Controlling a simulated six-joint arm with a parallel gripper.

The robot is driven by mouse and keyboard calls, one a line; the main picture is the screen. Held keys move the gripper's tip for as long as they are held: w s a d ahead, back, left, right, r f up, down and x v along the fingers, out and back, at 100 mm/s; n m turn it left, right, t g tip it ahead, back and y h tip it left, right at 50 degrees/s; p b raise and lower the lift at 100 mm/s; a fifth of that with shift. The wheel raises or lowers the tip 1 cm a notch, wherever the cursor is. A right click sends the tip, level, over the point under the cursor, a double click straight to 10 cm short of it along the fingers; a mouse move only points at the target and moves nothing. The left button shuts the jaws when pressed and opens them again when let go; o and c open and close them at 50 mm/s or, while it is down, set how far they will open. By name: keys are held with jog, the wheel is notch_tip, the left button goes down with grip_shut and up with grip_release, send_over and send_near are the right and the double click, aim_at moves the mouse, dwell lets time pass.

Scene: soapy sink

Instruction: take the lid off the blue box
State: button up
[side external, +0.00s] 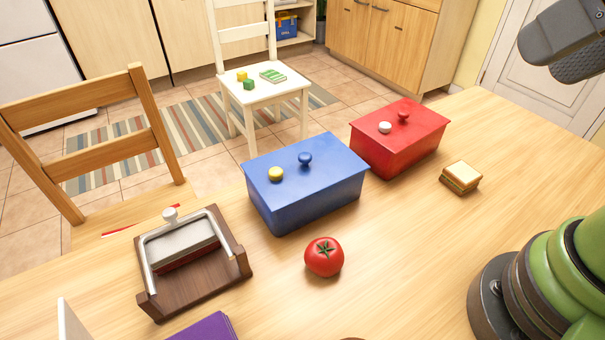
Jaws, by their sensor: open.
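The blue box (304,205) stands on the wooden table, left of the red box. Its flat blue lid (322,177) lies on top, covering the inside. A round dark blue knob (305,159) stands near the middle of the lid. A small round yellow piece (276,174) sits on the lid left of the knob. My gripper (560,53) is partly in view at the top right corner, dark grey, cut off by the picture edge. It is open, with nothing seen in it, up and well to the right of the blue box.
A red box (395,150) with a red knob and a white round piece stands close right of the blue box. A tomato (324,257) sits in front, a sandwich (461,177) to the right. A brown wooden holder (205,287) and purple item (205,328) are at left front. Chairs stand beyond.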

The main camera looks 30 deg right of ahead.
jog(key=m+g+h, duration=0.2)
jog(key=m+g, duration=0.5)
jog(key=m, duration=2.9)
send_over(305, 155)
notch_tip(305, 155, down, 13)
jog(key=f, duration=0.3)
jog(key=shift+a+f, duration=0.25)
jog(key=f, duration=0.6)
jog(key=shift+d+f, duration=0.2)
grip_shut()
